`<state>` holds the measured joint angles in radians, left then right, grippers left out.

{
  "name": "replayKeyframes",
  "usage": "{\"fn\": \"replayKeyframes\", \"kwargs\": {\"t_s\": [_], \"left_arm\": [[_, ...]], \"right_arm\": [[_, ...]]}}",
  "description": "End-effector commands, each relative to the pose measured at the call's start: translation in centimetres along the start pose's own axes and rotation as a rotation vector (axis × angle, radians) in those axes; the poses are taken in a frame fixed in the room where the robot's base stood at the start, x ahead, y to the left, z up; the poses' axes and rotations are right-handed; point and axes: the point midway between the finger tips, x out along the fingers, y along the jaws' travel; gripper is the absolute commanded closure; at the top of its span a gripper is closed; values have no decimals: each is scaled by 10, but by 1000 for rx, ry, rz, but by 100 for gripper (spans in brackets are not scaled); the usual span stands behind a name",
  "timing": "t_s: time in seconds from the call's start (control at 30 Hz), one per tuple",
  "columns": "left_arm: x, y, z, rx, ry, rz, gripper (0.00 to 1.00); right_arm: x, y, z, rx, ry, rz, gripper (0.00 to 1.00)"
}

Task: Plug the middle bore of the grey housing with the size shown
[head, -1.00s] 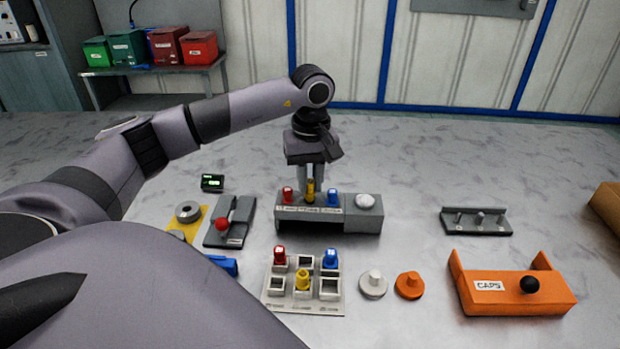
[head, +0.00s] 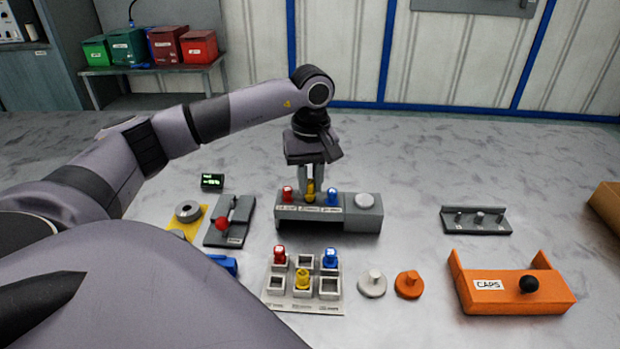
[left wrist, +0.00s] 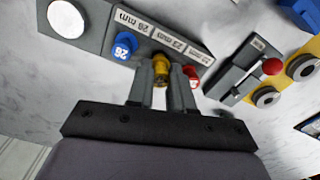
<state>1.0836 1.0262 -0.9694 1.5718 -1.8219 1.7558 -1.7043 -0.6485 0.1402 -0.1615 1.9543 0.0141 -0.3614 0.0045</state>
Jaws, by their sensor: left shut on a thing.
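The grey housing (head: 347,224) stands mid-table. A red plug (head: 288,194), a yellow plug (head: 310,193) and a blue plug (head: 332,197) stand in a row along its top, above white size labels. A white round button is at its right end. My left gripper (head: 310,184) points down and is shut on the yellow plug at the middle bore; in the left wrist view the yellow plug (left wrist: 160,72) is between the fingers. Whether it is fully seated is hidden. A small display (head: 212,181) has green text too small to read. My right gripper is out of view.
In front, a pale tray (head: 316,309) holds a red, a blue and a yellow plug, with some cells empty. A white cap (head: 373,284), an orange cap (head: 409,285) and an orange caps box (head: 515,299) are to the right. A red-knobbed lever (head: 222,224) is left.

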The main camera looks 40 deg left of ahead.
Motion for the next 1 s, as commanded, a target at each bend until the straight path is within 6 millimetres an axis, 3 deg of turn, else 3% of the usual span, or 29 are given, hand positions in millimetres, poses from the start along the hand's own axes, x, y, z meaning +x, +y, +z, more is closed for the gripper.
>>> {"fn": "replayKeyframes", "kwargs": {"t_s": [1.0], "left_arm": [[5, 0, 0, 0, 0, 0, 100]], "right_arm": [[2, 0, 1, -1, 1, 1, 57]]}}
